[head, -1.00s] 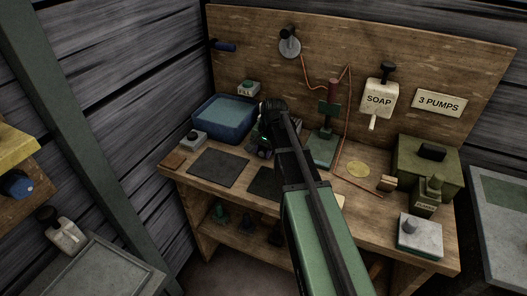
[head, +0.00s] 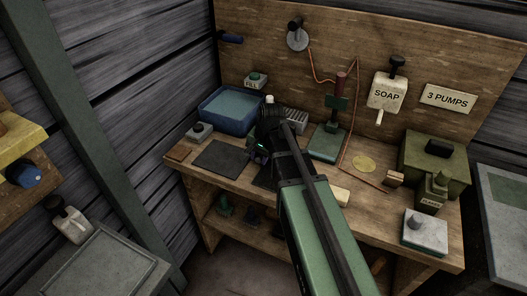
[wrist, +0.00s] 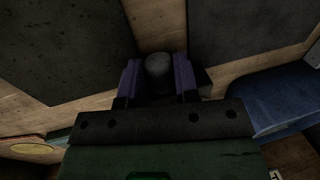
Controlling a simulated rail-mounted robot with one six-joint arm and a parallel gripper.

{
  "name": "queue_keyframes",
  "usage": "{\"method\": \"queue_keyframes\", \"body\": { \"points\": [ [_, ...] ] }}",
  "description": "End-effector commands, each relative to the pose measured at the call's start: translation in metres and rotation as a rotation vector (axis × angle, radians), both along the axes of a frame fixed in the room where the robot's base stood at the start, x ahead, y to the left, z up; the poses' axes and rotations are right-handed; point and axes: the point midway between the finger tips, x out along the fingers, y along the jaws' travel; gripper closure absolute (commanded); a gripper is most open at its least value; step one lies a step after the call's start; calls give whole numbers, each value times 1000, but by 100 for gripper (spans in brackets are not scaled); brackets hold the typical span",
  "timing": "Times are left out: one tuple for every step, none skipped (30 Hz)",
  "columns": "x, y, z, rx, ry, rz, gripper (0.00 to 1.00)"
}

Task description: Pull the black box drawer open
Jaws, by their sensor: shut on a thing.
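My gripper (head: 259,153) is low over the middle of the wooden bench, between two dark mats. In the wrist view its two purple fingers (wrist: 158,80) stand either side of a dark grey round knob (wrist: 158,68) and are shut on it. I cannot make out a black box drawer for certain; my gripper and wrist cover what lies behind the knob. A grey ribbed block (head: 294,118) shows just behind my wrist in the head view, partly hidden.
A blue basin (head: 229,124) stands at the back left. The left dark mat (head: 216,155) is clear. A green-based pump (head: 325,144), a yellow disc (head: 363,163) and an olive box (head: 433,157) stand to the right. A soap dispenser (head: 388,92) hangs on the back board.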

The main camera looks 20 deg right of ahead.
Motion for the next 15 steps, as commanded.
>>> {"method": "queue_keyframes", "body": {
  "points": [
    [-3, 2, -1, 5, 7, 3, 100],
    [-3, 2, -1, 5, 7, 3, 100],
    [-3, 2, -1, 6, 8, 3, 100],
    [-3, 2, -1, 6, 8, 3, 70],
    [-4, 2, -1, 6, 8, 3, 65],
    [-3, 2, -1, 5, 7, 3, 59],
    [-3, 2, -1, 5, 7, 3, 54],
    [-3, 2, -1, 5, 7, 3, 50],
    [-3, 2, -1, 4, 7, 3, 45],
    [-3, 2, -1, 4, 7, 3, 45],
    [-3, 1, -1, 3, 6, 2, 45],
    [-2, 1, -1, 4, 5, 2, 45],
    [-2, 1, -1, 4, 5, 2, 45],
    [-2, 1, -1, 4, 5, 2, 45],
    [-2, 1, -1, 4, 5, 2, 45]
  ]
}}
